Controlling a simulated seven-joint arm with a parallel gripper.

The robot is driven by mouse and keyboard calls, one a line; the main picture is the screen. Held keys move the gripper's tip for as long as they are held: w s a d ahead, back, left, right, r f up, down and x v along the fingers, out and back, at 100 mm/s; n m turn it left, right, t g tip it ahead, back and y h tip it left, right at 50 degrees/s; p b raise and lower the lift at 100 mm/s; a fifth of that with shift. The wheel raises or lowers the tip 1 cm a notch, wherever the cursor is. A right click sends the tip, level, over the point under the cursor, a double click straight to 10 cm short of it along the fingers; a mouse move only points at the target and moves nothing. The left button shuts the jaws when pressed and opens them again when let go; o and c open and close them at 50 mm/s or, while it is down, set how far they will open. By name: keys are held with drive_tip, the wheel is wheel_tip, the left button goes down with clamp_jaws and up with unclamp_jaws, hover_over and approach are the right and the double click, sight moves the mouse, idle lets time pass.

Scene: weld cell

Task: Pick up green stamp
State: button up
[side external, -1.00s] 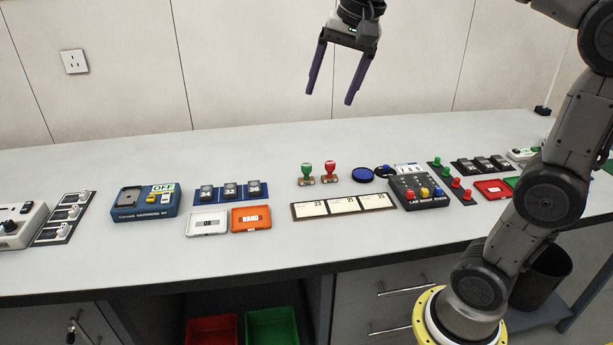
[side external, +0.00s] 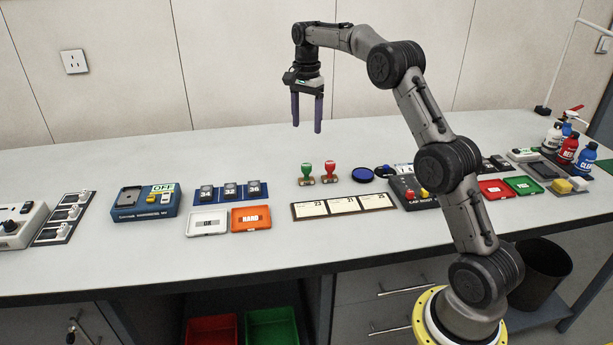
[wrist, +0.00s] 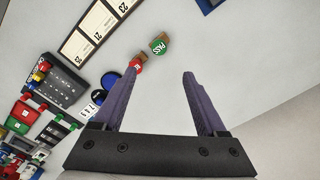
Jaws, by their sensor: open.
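The green stamp (side external: 306,172) stands upright on a small brown base on the bench, just left of a red stamp (side external: 330,171). In the wrist view the green stamp's top (wrist: 158,47) reads "PASS" and lies ahead of my fingertips, between their lines. The red stamp (wrist: 136,65) shows there beside the left finger, partly hidden by it. My gripper (side external: 307,128) is open and empty, fingers pointing down, high above the bench; it also shows in the wrist view (wrist: 160,75).
A blue ink pad (side external: 363,174) lies right of the stamps. A rack of cards (side external: 343,206) lies in front of them. A blue strip with dark blocks (side external: 231,192) and an orange tray (side external: 251,218) are to the left. Bench behind the stamps is clear.

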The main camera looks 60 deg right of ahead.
sight(306, 165)
drive_tip(key=f, duration=1.2)
drive_tip(key=shift+s+a+f, duration=0.15)
drive_tip(key=shift+a+f, duration=0.05)
drive_tip(key=shift+f, duration=0.1)
clamp_jaws()
